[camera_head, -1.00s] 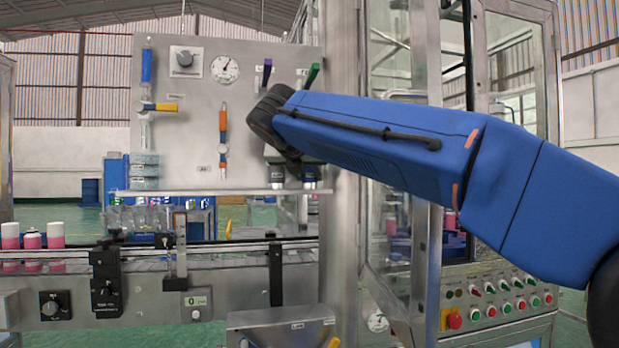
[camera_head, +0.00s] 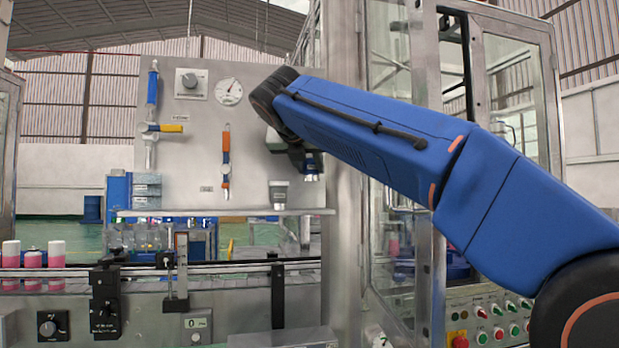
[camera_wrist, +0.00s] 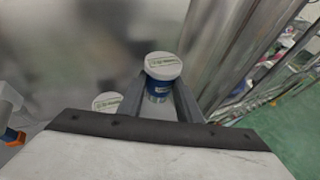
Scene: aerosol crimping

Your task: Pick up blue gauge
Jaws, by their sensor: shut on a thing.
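The blue gauge (camera_wrist: 159,84) is a short cylinder with a white labelled top, a blue band and a silvery lower part. In the wrist view it stands between the two dark fingers of my gripper (camera_wrist: 161,99), which is shut on it. In the head view the blue gauge (camera_head: 312,168) hangs clear above the shelf (camera_head: 225,212), below the end of my blue arm. The arm hides most of my gripper there.
A second gauge (camera_head: 279,194) stands on the shelf just left of the held one; its pale top (camera_wrist: 107,102) shows in the wrist view. The grey panel (camera_head: 190,130) is behind. A metal post (camera_head: 345,150) and glass-doored cabinet stand close on the right.

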